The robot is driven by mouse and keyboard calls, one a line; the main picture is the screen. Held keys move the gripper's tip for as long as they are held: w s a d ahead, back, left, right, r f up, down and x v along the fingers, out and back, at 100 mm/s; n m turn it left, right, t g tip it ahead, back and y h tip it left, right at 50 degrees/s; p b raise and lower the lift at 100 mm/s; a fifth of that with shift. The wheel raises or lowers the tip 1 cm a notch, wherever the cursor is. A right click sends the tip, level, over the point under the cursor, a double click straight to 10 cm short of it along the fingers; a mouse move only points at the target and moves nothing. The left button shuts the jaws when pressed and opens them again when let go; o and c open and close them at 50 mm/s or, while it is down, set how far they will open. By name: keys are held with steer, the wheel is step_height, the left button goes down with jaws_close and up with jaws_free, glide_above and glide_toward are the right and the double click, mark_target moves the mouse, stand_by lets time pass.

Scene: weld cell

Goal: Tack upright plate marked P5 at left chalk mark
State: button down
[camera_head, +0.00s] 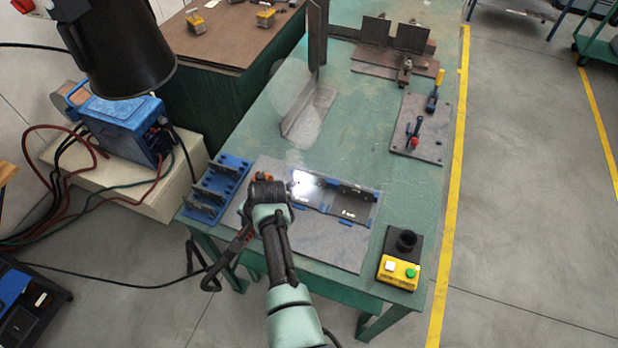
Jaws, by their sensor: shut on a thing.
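My gripper (270,188) is over the left part of a grey work plate (330,244) on the green table. Its fingers are mostly hidden by my wrist. It is shut on what looks like a dark welding torch (240,245), whose handle and cable hang to the left. A bright white glow lies just right of the gripper, at the left one of two dark plates (312,195). The other dark plate (352,202) is to its right. Small white labels are too small to read, so I cannot tell which is P5. The chalk marks cannot be made out.
A blue rack (228,172) with several dark plates stands left of the work plate. A yellow button box (398,272) is at the front right. A clamp board (420,130) and steel angle (310,112) lie farther back. A blue welding machine (125,130) stands left.

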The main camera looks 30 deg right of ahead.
steer(key=shift+w+a, duration=0.3)
steer(key=shift+w, duration=0.1)
stand_by(0.6)
steer(key=shift+r, duration=0.1)
steer(key=shift+s+a+r+p, duration=0.2)
steer(key=shift+r+p, duration=0.25)
steer(key=shift+p, duration=0.05)
steer(key=s+a+r+p, duration=0.1)
steer(key=p, duration=0.1)
steer(key=a+r+p, duration=0.1)
steer(key=r+p, duration=0.1)
steer(key=p, duration=0.1)
steer(key=shift+s+a, duration=0.1)
steer(key=shift+s, duration=0.3)
step_height(320, 180, up, 6)
steer(key=p, duration=0.5)
steer(key=shift+p, duration=0.4)
steer(key=shift+f, duration=0.15)
